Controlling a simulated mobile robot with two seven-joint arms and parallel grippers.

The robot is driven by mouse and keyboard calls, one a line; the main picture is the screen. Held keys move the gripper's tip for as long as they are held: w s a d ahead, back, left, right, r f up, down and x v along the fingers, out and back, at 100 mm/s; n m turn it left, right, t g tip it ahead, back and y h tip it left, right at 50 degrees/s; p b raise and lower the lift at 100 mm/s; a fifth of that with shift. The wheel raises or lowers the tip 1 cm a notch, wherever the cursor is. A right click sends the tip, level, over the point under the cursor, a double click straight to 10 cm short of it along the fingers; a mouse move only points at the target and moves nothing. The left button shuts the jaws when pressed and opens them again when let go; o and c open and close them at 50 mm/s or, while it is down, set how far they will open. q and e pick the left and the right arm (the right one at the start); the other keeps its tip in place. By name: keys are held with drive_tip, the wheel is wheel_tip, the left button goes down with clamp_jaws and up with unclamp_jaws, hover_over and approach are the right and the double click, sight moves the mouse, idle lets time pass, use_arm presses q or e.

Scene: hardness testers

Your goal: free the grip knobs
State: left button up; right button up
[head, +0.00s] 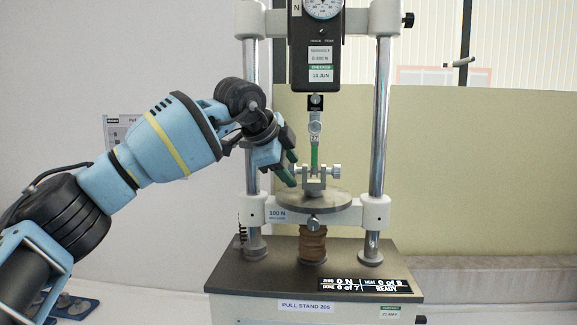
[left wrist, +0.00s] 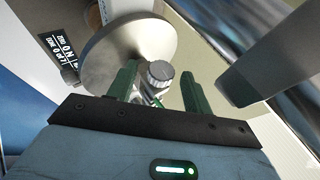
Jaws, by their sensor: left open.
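A lower grip (head: 314,184) stands on the round steel plate (head: 335,202) of the pull stand, with a knob on each side. The right grip knob (head: 337,171) is in plain view. The left grip knob (head: 298,171) is partly covered by my left gripper (head: 290,168). In the left wrist view a knurled grey knob (left wrist: 159,73) shows between the green fingers of my left gripper (left wrist: 160,78), which is open. Whether a finger touches it I cannot tell. A green strip (head: 314,157) runs up from the lower grip to the upper clamp (head: 315,127).
Chrome columns (head: 379,130) flank the grip, the left one (head: 251,120) close by my gripper. The force gauge (head: 316,55) hangs above. The base display (head: 365,284) reads 0 N and READY. A blue tray (head: 75,306) with round pieces lies at lower left.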

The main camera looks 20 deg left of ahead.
use_arm(q)
drive_tip(key=c, duration=1)
drive_tip(key=shift+f, duration=0.1)
drive_tip(key=shift+s+d+f+m+t+y, duration=0.15)
drive_tip(key=shift+m+t, duration=0.1)
drive_tip(key=shift+t, duration=0.5)
drive_tip(key=shift+a+f+m+t+y, duration=0.1)
drive_tip(key=shift+m+t, duration=0.1)
drive_tip(key=shift+t, duration=0.6)
drive_tip(key=shift+s+d+f+m+t+y, duration=0.15)
drive_tip(key=shift+m+t, duration=0.1)
drive_tip(key=shift+t, duration=0.5)
drive_tip(key=shift+a+t, duration=0.1)
drive_tip(key=shift+t, duration=0.8)
drive_tip(key=o, duration=1)
drive_tip(key=shift+a, duration=0.1)
